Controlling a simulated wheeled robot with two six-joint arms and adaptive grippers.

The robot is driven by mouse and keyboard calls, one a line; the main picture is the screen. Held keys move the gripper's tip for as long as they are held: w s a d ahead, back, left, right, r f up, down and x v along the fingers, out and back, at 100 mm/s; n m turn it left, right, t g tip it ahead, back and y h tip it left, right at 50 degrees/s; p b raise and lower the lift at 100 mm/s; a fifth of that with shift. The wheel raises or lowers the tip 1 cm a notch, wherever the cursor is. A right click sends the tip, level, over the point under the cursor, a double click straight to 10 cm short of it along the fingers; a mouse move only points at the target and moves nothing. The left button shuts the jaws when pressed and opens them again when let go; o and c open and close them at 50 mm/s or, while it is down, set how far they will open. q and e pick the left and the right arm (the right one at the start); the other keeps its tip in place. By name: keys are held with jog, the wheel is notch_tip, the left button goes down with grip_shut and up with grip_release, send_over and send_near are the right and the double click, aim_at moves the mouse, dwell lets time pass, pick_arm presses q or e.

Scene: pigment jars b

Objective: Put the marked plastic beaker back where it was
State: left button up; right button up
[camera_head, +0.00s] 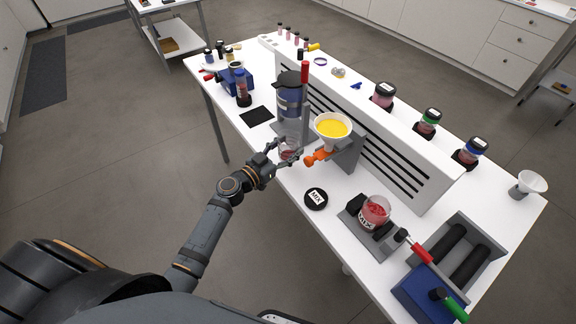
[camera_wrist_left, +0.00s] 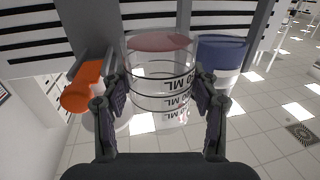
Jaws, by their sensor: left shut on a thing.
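The marked plastic beaker (camera_head: 288,152) is clear with a reddish tint, and its dark rings and ML print show in the left wrist view (camera_wrist_left: 160,75). A pinkish-red area shows at its top end in the wrist view. My left gripper (camera_head: 280,154) is shut on the beaker, with one finger on each side of it in the wrist view (camera_wrist_left: 160,100). The beaker is at the dispenser, left of the orange knob (camera_head: 316,158). I cannot tell whether it touches the surface below. My right gripper is out of view.
A white funnel with yellow contents (camera_head: 333,126) stands just right of the beaker. The tall grey dispenser (camera_head: 290,98) rises behind it. A black MIX disc (camera_head: 316,199) lies in front, with a red-filled MIX jar (camera_head: 375,211) to its right. A slotted rack (camera_head: 395,140) blocks the back.

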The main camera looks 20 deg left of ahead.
pick_arm(q)
notch_tip(320, 180, down, 7)
jog(key=shift+r, duration=0.15)
dwell(0.4)
jog(key=shift+b, duration=0.4)
jog(key=o, duration=1.1)
jog(key=shift+o, duration=0.2)
